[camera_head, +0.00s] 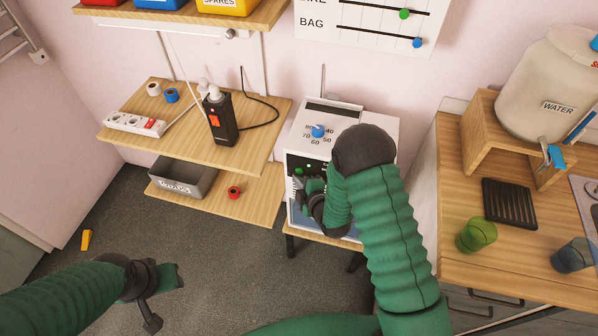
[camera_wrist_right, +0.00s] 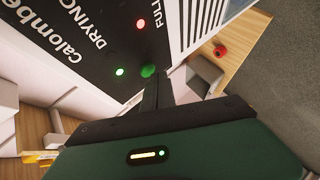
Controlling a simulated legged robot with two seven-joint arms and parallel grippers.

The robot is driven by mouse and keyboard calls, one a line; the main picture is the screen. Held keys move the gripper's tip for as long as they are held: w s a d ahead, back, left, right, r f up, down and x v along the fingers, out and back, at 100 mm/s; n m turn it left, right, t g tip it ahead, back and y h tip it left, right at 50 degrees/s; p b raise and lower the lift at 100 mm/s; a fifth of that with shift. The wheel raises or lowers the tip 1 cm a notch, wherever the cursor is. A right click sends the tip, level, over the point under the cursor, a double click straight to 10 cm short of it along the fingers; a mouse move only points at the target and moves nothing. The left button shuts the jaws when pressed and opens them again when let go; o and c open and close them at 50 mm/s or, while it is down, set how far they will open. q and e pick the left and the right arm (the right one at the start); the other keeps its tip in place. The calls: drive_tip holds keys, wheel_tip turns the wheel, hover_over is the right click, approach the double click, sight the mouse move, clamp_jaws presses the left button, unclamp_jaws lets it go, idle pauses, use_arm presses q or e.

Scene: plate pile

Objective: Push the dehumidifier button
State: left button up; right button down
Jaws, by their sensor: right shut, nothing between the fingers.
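The dehumidifier (camera_head: 382,124) is a white box with a blue dial (camera_head: 318,131) on top and a black front panel. In the right wrist view the black panel (camera_wrist_right: 75,40) has a lit green light (camera_wrist_right: 119,72), a red light (camera_wrist_right: 141,23) and a darker green round button (camera_wrist_right: 148,71). My right gripper (camera_head: 308,187) is shut and empty in front of the panel. Its fingertips, also in the right wrist view (camera_wrist_right: 157,82), are close to the green button; I cannot tell whether they touch. My left gripper (camera_head: 172,296) is open and empty above the floor.
Left of the dehumidifier, a wooden shelf (camera_head: 255,140) holds a power strip (camera_head: 135,124) and a black device with a red switch (camera_head: 219,122). A grey bin (camera_head: 184,177) and red roll (camera_head: 234,192) sit below. A counter (camera_head: 455,200) with cups stands right.

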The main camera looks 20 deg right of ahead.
drive_tip(key=shift+w+d, duration=0.15)
drive_tip(key=shift+w, duration=0.05)
idle(0.5)
drive_tip(key=s+a, duration=0.4)
drive_tip(key=s, duration=0.1)
drive_tip(key=shift+s, duration=0.4)
idle(0.3)
drive_tip(key=shift+d+r, duration=0.1)
